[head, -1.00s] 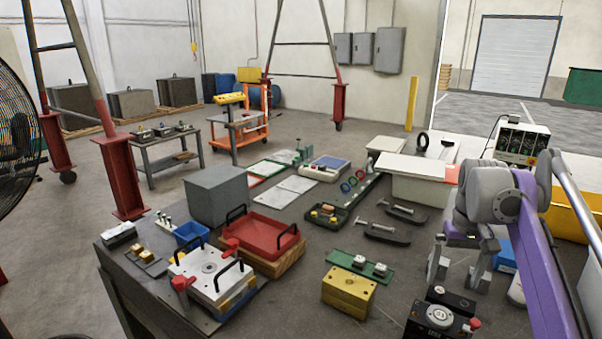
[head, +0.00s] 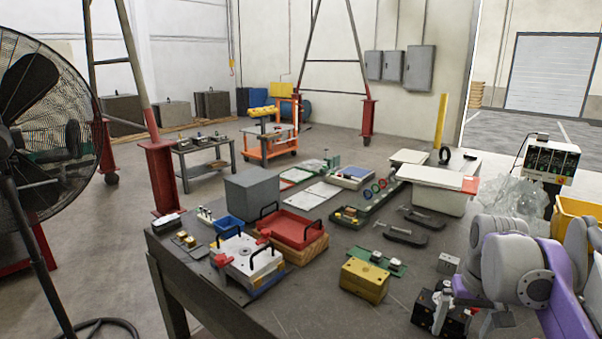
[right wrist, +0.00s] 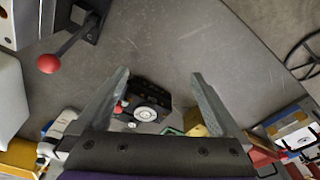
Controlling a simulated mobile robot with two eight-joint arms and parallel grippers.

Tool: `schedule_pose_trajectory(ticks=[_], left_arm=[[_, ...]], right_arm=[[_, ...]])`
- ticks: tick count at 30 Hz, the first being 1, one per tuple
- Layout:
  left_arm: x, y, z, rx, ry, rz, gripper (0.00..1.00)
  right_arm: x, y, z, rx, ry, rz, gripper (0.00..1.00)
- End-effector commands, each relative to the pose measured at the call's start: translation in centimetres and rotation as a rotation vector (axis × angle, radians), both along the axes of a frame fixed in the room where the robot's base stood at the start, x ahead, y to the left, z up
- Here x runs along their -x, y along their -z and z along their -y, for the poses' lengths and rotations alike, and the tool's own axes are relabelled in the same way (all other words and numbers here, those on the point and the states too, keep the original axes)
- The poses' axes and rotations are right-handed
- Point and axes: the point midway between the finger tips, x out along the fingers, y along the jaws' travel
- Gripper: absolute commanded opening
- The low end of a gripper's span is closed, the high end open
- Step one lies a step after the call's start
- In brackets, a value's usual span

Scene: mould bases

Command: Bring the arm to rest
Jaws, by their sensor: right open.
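My right arm comes in at the lower right of the head view, with a grey wrist and purple link. My right gripper (head: 468,322) is low in that view, in front of a black device (head: 426,312) that it partly hides. In the right wrist view the two fingers of the gripper (right wrist: 158,78) are spread apart with nothing held between them. The black device with a round dial (right wrist: 150,100) shows beyond the gap; contact is not visible. My left gripper is in neither view.
The dark workbench (head: 330,285) carries a yellow block (head: 364,280), black clamps (head: 407,236), a red tray (head: 290,230) and a white mould plate (head: 246,257). A red-knobbed lever (right wrist: 48,63) shows in the right wrist view. A fan (head: 45,105) stands at left.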

Motion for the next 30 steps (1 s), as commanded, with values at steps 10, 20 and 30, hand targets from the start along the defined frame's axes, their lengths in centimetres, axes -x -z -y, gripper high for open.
schedule_pose_trajectory(ticks=[10, 20, 30], left_arm=[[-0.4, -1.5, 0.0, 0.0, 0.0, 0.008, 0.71], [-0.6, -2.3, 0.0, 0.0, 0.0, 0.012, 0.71], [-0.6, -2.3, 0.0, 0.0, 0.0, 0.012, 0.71]], right_arm=[[9.9, 8.9, -9.7, 0.032, -0.141, 0.203, 1.0], [17.8, 17.3, -13.7, 0.031, -0.223, 0.341, 1.0], [18.5, 18.0, -14.0, 0.029, -0.228, 0.352, 1.0]])
